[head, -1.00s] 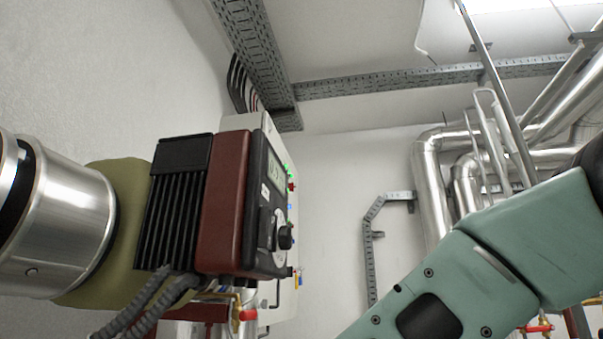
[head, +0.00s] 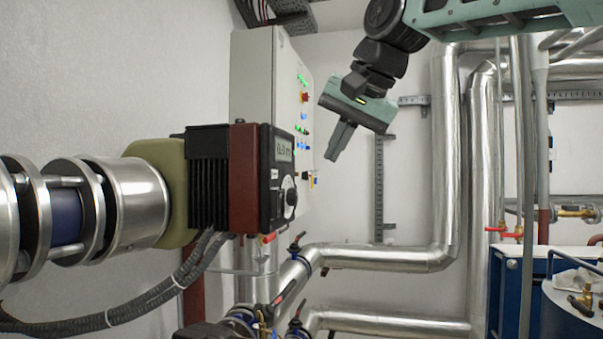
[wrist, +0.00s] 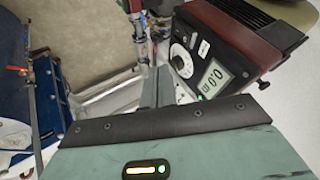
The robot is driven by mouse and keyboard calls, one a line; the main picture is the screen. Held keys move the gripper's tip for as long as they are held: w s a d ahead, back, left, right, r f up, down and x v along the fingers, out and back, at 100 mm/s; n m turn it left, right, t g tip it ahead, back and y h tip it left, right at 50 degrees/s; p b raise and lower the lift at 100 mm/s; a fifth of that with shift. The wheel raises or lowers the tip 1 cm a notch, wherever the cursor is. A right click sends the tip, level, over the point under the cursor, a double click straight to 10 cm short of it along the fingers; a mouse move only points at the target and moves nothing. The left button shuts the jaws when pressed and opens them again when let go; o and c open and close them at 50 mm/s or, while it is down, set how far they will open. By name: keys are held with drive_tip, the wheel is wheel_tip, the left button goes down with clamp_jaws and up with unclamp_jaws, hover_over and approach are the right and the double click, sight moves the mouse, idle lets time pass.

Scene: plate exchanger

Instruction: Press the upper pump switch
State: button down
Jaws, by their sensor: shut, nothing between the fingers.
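The pump unit (head: 229,178), with a dark red and black head, sits at left centre in the head view. Its front carries a display (head: 281,148) and a round dial (head: 291,196). Behind it stands a light grey cabinet (head: 256,75) with small lights and switches (head: 303,130) on its narrow visible face. I cannot tell which is the upper pump switch. My gripper (head: 334,156) is shut and empty, pointing down, right of the cabinet face and apart from it in the picture.
Silvery pipes (head: 445,150) run up the back wall and across below. Red-handled valves (head: 508,232) are at the right. A blue unit (head: 520,285) stands at lower right. A dark cable (head: 150,300) hangs under the pump. Open space lies right of the cabinet.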

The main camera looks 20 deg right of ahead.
idle(0.3)
drive_tip(key=p, duration=0.5)
approach(282, 201)
drive_tip(key=shift+s+d+f+x, duration=0.1)
drive_tip(key=shift+s+f+x, duration=0.05)
drive_tip(key=shift+x, duration=1.3)
drive_tip(key=shift+s+d+f+x, duration=0.1)
drive_tip(key=shift+x, duration=1.35)
drive_tip(key=shift+w+a+r, duration=0.1)
drive_tip(key=shift+w+a, duration=0.1)
drive_tip(key=shift+a, duration=0.1)
drive_tip(key=shift+r, duration=0.1)
